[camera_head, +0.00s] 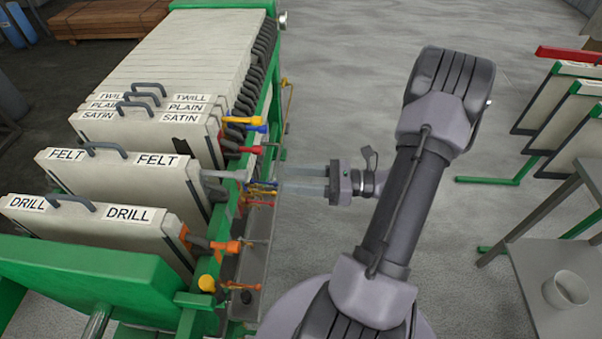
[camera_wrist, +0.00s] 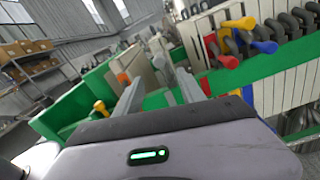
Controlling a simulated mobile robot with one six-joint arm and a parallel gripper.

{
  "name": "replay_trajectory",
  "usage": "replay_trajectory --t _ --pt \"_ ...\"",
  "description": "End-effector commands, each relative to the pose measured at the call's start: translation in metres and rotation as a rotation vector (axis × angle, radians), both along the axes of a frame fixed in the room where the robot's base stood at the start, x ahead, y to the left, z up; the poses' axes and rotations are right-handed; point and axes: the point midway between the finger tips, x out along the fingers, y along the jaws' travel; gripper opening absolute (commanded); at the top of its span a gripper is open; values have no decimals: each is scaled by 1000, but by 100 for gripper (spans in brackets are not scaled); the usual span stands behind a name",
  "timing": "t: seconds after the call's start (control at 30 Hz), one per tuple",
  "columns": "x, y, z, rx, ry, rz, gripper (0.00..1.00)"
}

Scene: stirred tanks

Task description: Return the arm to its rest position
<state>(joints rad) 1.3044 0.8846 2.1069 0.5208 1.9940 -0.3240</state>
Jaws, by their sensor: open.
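My gripper (camera_head: 284,179) is open and empty at the end of my outstretched arm. It points left at the side of a green-framed filter press, by its row of coloured valve handles. In the wrist view, my gripper (camera_wrist: 160,76) shows two grey fingers apart with nothing between them. A grey valve handle (camera_head: 225,175) lies just left of the fingertips in the head view. I cannot tell whether the fingers touch anything there.
The press holds pale plates, including FELT (camera_head: 118,172) and DRILL (camera_head: 95,224). An orange handle (camera_head: 225,246) and a red handle (camera_head: 252,150) stick out. At right are a grey table (camera_head: 560,260) with a white cup (camera_head: 566,290) and a plate rack. Floor between is clear.

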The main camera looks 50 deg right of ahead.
Motion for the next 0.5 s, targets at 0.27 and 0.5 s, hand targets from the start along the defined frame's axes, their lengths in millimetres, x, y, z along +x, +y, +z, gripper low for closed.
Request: replay_trajectory --t 0.27,0.5 --pt "-11 -9 -1 0 1 1 47" --pt "-11 -8 -1 0 1 1 47"
